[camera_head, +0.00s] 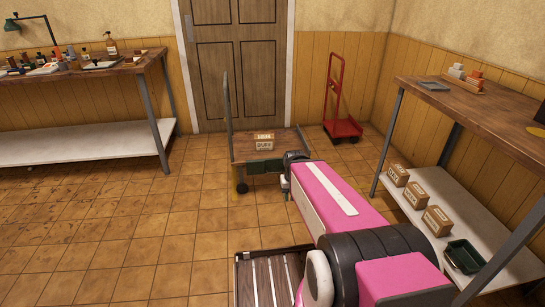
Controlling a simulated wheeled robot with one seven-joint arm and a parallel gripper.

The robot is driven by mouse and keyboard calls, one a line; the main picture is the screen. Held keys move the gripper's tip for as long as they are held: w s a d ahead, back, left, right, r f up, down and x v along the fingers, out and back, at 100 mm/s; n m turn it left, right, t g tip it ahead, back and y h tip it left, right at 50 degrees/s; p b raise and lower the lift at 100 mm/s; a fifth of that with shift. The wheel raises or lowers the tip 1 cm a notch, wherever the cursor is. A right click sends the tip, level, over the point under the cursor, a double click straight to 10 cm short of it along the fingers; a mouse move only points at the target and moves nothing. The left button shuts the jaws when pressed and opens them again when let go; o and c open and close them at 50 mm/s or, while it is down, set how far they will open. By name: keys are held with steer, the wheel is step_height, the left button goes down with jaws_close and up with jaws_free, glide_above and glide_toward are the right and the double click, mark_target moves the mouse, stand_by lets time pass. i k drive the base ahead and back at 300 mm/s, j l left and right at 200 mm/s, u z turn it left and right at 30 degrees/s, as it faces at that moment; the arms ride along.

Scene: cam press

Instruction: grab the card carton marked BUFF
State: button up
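A small tan card carton (264,143) with a pale label sits on the wooden deck of a flat trolley (243,150) in front of the door. Its label seems to read BUFF, but the print is small. Three similar tan cartons stand on the lower shelf at the right: one at the back (398,175), one in the middle (416,195) and one in front (437,220). Their labels are too small to read. My gripper (285,188) is in front of the trolley's right side, below and right of the carton. My pink arm hides most of it, so its fingers are unclear.
The trolley has a tall handle at its left and a dark green item (265,167) at its front edge. A red hand truck (342,127) stands by the right wall. A workbench (90,75) is at the left. A right-hand table (480,100) stands over the shelf. The left floor is clear.

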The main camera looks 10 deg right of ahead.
mark_target(262, 142)
steer(key=i+j, duration=0.3)
steer(key=i, duration=0.2)
steer(key=i+j, duration=0.3)
steer(key=i, duration=0.2)
steer(key=i+j, duration=0.35)
steer(key=i, duration=0.15)
steer(key=i+j, duration=0.3)
steer(key=i, duration=0.2)
steer(key=l+z, duration=0.05)
